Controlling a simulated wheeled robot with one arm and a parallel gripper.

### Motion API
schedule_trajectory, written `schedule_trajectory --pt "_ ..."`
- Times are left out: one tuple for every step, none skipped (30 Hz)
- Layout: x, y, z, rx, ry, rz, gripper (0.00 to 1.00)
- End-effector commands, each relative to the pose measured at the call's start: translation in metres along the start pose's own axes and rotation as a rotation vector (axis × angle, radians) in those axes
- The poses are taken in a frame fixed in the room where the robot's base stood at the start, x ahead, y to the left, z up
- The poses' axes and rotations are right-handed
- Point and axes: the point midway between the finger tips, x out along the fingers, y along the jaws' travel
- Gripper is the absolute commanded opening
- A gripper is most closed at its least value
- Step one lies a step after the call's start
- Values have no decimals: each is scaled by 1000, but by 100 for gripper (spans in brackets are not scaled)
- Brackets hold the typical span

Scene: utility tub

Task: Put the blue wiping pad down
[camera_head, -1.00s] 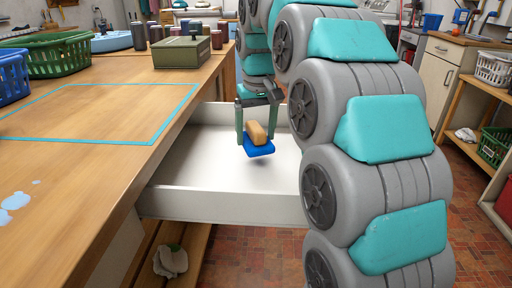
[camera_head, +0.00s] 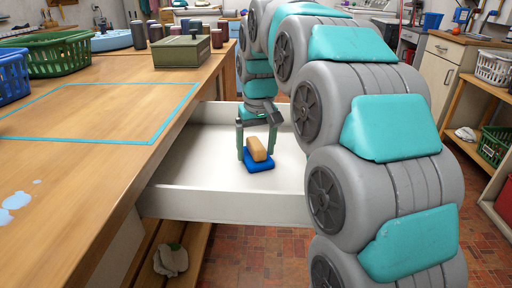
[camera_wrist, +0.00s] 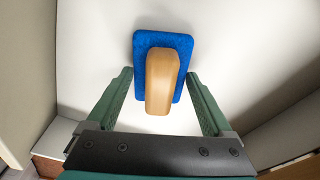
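The blue wiping pad (camera_head: 260,167) has a tan block-shaped handle (camera_head: 257,148) on top. It lies flat on the white floor of the pulled-out drawer (camera_head: 200,170), and no gap shows under it. The wrist view shows the pad (camera_wrist: 183,42) and its handle (camera_wrist: 162,80) against the white floor. My gripper (camera_head: 257,154) is over the pad with one finger on each side of the handle. In the wrist view my gripper (camera_wrist: 160,74) is open, with a gap between each finger and the handle.
A wooden counter (camera_head: 90,160) with a teal outlined area and blue spill marks (camera_head: 15,203) borders the drawer on the left. A green basket (camera_head: 60,52) and an olive box (camera_head: 180,53) stand farther back. My arm fills the right side. The drawer floor around the pad is clear.

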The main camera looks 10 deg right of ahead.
Motion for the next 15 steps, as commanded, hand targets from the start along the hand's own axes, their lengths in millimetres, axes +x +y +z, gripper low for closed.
schedule_trajectory --pt "0 0 0 0 0 0 92" --pt "0 0 0 0 0 0 95" --pt "0 0 0 0 0 0 100" --pt "0 0 0 0 0 0 100" --pt "0 0 0 0 0 0 100" --pt "0 0 0 0 0 0 100" --pt "0 0 0 0 0 0 100" --pt "0 0 0 0 0 0 100" --pt "0 0 0 0 0 0 100" --pt "-1 0 0 0 0 0 100" --pt "-1 0 0 0 0 0 100" --pt "-3 0 -1 0 1 0 100" --pt "-5 0 -1 0 2 0 100" --pt "-6 0 -1 0 3 0 100" --pt "-10 0 -2 0 4 0 100"
